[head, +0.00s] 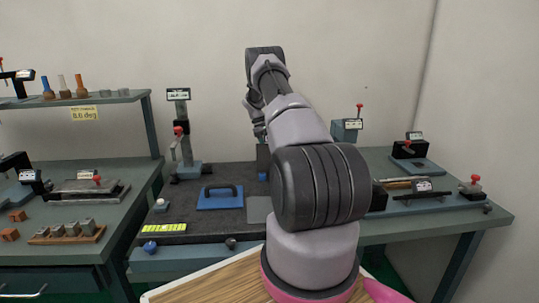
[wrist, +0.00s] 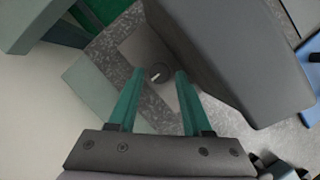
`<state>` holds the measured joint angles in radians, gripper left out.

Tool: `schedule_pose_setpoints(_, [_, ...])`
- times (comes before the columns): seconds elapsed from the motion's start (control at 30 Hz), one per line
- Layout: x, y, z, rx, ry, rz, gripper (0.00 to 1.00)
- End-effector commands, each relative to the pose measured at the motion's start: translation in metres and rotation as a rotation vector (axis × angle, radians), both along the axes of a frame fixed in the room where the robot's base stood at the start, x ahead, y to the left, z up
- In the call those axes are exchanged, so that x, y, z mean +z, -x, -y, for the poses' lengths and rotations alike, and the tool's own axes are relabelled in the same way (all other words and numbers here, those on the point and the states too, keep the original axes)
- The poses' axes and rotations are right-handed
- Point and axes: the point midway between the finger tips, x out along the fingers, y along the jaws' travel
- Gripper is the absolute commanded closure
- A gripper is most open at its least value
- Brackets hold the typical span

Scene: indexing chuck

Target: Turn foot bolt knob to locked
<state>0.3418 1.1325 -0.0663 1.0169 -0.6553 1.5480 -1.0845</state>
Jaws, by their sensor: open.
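In the wrist view a round dark knob (wrist: 158,75) with a short white mark on its top sits on a grey patch of a speckled dark surface. It appears to be the foot bolt knob; no label for it is readable. The white mark points slantwise, up to the right. My gripper (wrist: 162,76) is open, with its two green fingers on either side of the knob in this view. I cannot tell how far the fingertips are above it. In the head view my gripper (head: 260,137) is partly hidden behind my arm, and I cannot pick out the knob there.
A large grey block (wrist: 235,55) stands close to the right finger. In the head view a blue plate with a handle (head: 220,202) lies on the dark speckled slab (head: 190,218).

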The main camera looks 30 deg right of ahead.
Motion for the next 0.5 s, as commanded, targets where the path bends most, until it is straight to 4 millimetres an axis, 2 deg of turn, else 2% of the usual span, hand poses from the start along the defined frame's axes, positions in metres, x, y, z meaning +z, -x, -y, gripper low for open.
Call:
schedule_pose_setpoints(0.1, [-0.0061,0.0026,0.0008,0.0,0.0,0.0,0.51])
schedule_pose_setpoints(0.37, [-0.0072,0.0029,0.0009,0.0,0.0,0.001,0.51])
schedule_pose_setpoints(0.43, [-0.0071,0.0029,0.0009,0.0,0.0,0.001,0.7])
schedule_pose_setpoints(0.5, [-0.007,0.0029,0.0009,0.0,0.0,0.001,0.97])
